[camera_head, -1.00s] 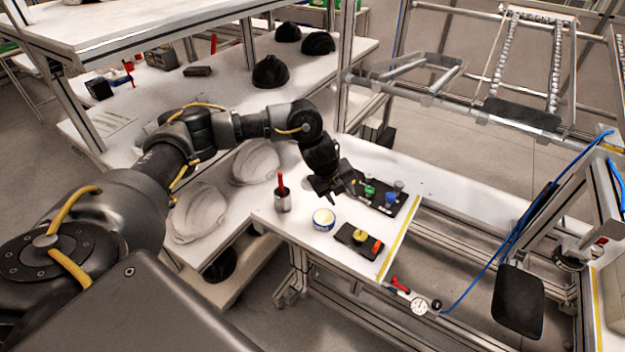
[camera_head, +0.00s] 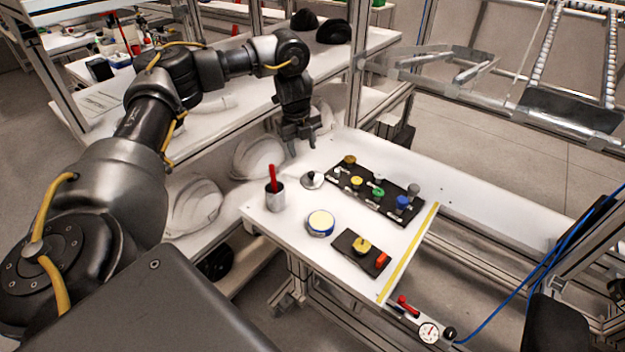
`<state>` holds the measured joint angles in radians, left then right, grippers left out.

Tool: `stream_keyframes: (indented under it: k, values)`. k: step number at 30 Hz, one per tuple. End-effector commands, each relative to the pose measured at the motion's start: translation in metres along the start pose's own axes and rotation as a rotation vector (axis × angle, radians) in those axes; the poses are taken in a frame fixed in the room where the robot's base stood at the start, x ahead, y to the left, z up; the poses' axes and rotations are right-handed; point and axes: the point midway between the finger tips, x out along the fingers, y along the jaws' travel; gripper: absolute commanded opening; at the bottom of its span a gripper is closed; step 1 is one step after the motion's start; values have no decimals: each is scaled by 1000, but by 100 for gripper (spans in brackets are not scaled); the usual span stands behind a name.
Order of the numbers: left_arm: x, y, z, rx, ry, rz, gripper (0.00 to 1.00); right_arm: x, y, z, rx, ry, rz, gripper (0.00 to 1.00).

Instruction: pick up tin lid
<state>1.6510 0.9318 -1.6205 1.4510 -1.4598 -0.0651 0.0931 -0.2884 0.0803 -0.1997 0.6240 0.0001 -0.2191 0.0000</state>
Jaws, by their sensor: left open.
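A round silver lid with a dark knob (camera_head: 312,181), which looks like the tin lid, lies flat on the white table (camera_head: 285,228) near its back left. A round tin (camera_head: 320,222) with a blue and white side and a pale yellow top stands in front of it. My left gripper (camera_head: 302,149) is above and just behind the lid, pointing down. Its jaws are open and empty, apart from the lid. My right gripper is not in view.
A black board (camera_head: 375,190) with coloured knobs lies right of the lid. A metal cup (camera_head: 275,196) with a red-handled tool stands left. A small black plate (camera_head: 360,252) with yellow and red parts lies in front. White helmet shells (camera_head: 258,157) sit behind.

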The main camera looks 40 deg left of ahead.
Motion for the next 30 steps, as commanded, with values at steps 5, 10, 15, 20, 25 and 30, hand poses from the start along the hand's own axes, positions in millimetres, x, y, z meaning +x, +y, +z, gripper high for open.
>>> stream_keyframes:
  k: [5, 10, 15, 20, 25, 30]
  values:
    - [32, -9, -8, 16, 6, 2, 46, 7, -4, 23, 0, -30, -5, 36]
    - [51, -9, -7, 14, 5, 0, 46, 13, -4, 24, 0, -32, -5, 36]
    - [55, -8, -5, 12, 2, -1, 46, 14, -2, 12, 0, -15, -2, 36]
    - [68, -6, -8, 13, 5, 2, 46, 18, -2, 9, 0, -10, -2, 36]
    - [92, -6, -10, 13, 4, 3, 46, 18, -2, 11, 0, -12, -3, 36]
    - [105, -6, -9, 11, 2, 0, 46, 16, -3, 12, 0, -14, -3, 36]
